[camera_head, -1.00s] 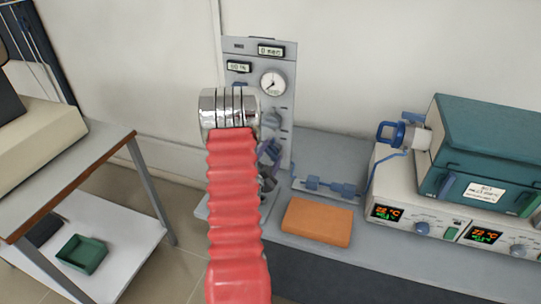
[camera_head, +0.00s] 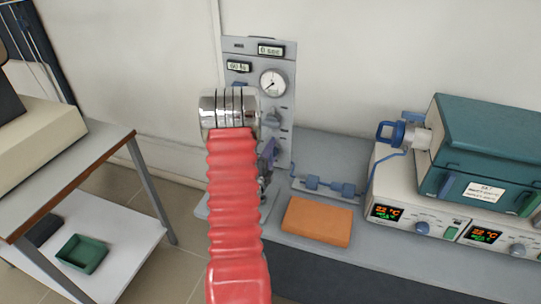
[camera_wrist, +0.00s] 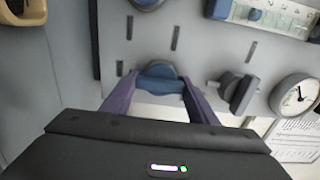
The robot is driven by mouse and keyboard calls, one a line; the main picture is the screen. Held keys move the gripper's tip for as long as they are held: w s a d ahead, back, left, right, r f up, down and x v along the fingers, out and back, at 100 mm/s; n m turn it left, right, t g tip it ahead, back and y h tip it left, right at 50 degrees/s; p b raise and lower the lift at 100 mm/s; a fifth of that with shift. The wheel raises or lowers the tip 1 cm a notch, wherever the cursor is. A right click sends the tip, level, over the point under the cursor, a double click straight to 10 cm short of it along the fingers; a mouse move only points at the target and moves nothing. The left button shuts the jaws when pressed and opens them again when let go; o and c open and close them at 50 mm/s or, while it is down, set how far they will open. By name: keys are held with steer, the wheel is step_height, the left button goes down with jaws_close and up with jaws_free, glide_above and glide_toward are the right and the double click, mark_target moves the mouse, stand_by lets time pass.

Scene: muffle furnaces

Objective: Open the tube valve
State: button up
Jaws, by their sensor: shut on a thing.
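In the wrist view a blue round valve knob (camera_wrist: 160,72) on the grey panel sits between the two purple fingers of my gripper (camera_wrist: 160,86). My gripper is shut on this knob, with one finger on each side. The knob's lower part and stem are partly hidden. The arm hides most of the gripper and the knob there.
A grey knob (camera_wrist: 238,92) and a round gauge (camera_wrist: 297,95) are right of the held knob. In the head view an orange block (camera_head: 317,221) lies on the bench, near blue tube fittings (camera_head: 330,188). A teal furnace (camera_head: 490,140) stands at the right.

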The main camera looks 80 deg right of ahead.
steer(key=shift+s+a+f, duration=0.1)
steer(key=shift+s+f, duration=0.05)
steer(key=shift+f, duration=0.05)
steer(key=o, duration=1)
steer(key=shift+r, duration=0.1)
steer(key=shift+o, duration=0.2)
steer(key=w+a, duration=0.1)
steer(key=a, duration=1.2)
steer(key=shift+w+a, duration=0.2)
steer(key=shift+a, duration=0.15)
